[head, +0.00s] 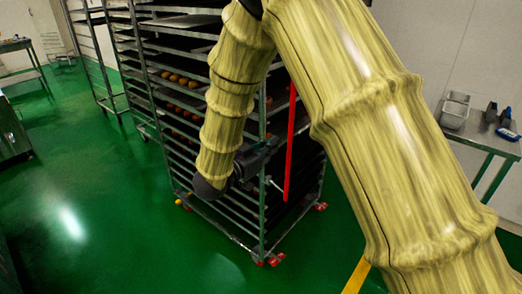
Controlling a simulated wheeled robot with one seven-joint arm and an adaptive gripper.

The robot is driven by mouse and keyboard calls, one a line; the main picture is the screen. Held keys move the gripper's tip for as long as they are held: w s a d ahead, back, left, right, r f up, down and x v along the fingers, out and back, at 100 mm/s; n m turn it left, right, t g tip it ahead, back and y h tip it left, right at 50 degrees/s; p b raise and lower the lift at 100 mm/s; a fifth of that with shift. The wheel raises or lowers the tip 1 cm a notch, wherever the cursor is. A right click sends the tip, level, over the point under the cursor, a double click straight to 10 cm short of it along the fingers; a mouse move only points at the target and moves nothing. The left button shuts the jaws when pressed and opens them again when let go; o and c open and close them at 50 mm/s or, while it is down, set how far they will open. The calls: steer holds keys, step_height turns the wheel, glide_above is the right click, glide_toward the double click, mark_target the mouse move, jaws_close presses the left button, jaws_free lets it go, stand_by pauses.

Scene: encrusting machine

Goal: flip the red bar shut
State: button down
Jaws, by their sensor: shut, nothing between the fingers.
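The red bar (290,145) stands nearly upright along the near right side of a tall metal tray rack (263,215). Its upper part passes close to my arm in the picture. My gripper (270,150) is dark and small at the end of my yellow arm, just left of the bar. It is shut with nothing in it. A narrow gap seems to lie between the fingertips and the bar, but I cannot tell the depth between them. My arm hides part of the rack's front and upper right.
The rack holds several trays, some with round brown items (180,80). It stands on red-wheeled casters. Another rack (95,50) is behind at left. A metal table (485,140) with containers (455,110) is at right.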

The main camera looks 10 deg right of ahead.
mark_target(289, 135)
steer(key=shift+p+x, duration=0.6)
steer(key=shift+x, duration=2.35)
